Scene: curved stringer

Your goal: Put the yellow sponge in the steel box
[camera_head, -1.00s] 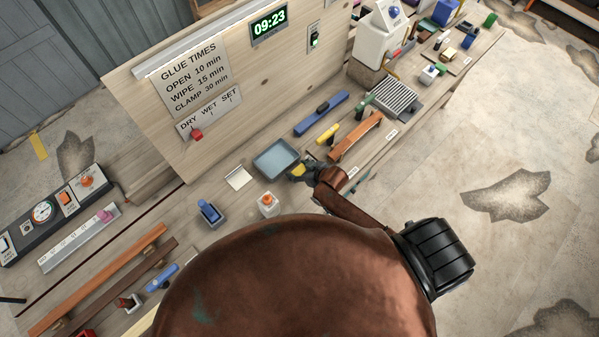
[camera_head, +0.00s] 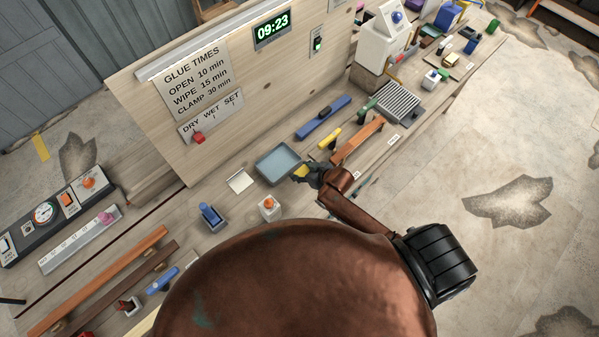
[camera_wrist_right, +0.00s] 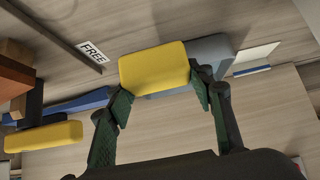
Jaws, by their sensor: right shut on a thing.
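The yellow sponge (camera_head: 301,171) is held by my right gripper (camera_head: 309,173), beside the right edge of the steel box. In the right wrist view the sponge (camera_wrist_right: 154,68) sits between the two green-padded fingers (camera_wrist_right: 161,92), which are shut on it. The steel box (camera_head: 277,164) is a shallow, open, blue-grey tray on the bench and looks empty. In the right wrist view the box (camera_wrist_right: 211,48) is partly hidden behind the sponge. My left gripper is not in view.
A white card (camera_head: 240,181) lies left of the box, and an orange-topped bottle (camera_head: 269,207) stands in front. The upright board (camera_head: 220,80) stands behind.

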